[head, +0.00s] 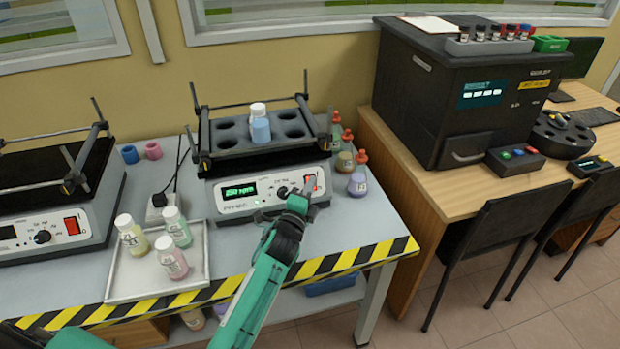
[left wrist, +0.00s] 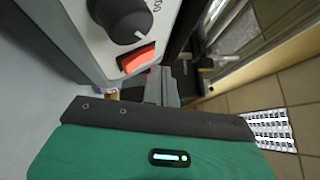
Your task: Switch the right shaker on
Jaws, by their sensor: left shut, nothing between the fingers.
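The right shaker (head: 262,190) stands on the grey bench, its display (head: 239,191) lit green with a reading in rpm. One bottle with blue contents (head: 260,127) sits in its black tray (head: 226,138). My left gripper (head: 307,187) is shut and empty at the right end of its front panel, at the red switch (head: 310,182). In the left wrist view the switch (left wrist: 138,58) lies just beyond the gripper's fingers (left wrist: 161,85), beside the black knob (left wrist: 124,16). I cannot tell whether the fingers touch it. My right gripper is not in view.
The left shaker (head: 50,228) has a dark display and a red switch. A white tray (head: 128,288) with several bottles lies in front, between the shakers. Several red-capped bottles (head: 358,178) stand close right of the right shaker. A black analyser (head: 425,95) stands on the wooden desk.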

